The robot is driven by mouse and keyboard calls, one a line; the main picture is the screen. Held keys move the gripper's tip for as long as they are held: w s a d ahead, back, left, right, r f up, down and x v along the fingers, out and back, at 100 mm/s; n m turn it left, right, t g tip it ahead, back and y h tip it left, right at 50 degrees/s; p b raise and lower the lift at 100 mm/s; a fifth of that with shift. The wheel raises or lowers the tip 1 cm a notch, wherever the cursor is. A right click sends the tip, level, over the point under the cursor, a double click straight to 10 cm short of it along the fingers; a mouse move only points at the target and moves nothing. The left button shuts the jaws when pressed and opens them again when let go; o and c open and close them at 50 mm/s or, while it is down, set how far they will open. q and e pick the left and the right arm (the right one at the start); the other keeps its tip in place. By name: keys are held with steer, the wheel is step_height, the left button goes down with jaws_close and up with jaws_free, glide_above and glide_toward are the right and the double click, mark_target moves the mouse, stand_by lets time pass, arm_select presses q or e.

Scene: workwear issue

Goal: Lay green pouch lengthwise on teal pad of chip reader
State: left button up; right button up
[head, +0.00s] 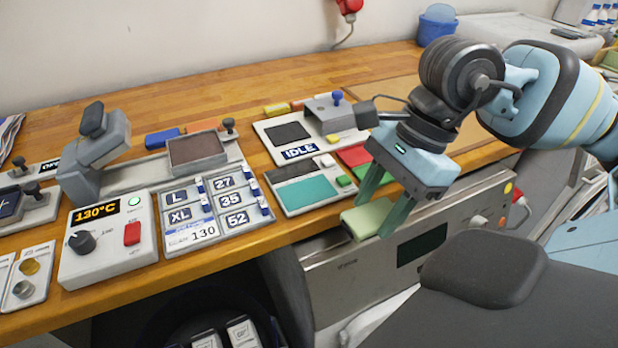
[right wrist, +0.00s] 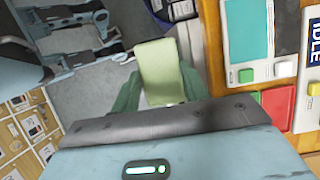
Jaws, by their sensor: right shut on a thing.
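A light green pouch (head: 366,219) is held between the fingers of my right gripper (head: 384,208), out past the front edge of the bench. In the right wrist view the pouch (right wrist: 160,72) stands out lengthwise from between the green fingers (right wrist: 160,92). The chip reader (head: 326,170) lies on the bench to the left of the gripper, with a bare teal pad (head: 305,192) and a dark strip behind it. In the right wrist view the teal pad (right wrist: 248,28) is at the upper right. The pouch is apart from the pad. My left gripper is not in view.
The IDLE device (head: 312,127) stands behind the reader. Red and green flat pieces (head: 353,156) lie right of it. A heat press (head: 97,150), a 130°C control box (head: 107,240) and a size-label panel (head: 212,212) fill the bench to the left.

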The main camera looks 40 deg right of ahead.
steer(key=p, duration=0.3)
glide_above(303, 192)
steer(key=d, duration=0.1)
steer(key=shift+s+d+f, duration=0.2)
steer(key=shift+f, duration=2.25)
steer(key=shift+f, duration=0.1)
steer(key=o, duration=1)
steer(key=v, duration=1.2)
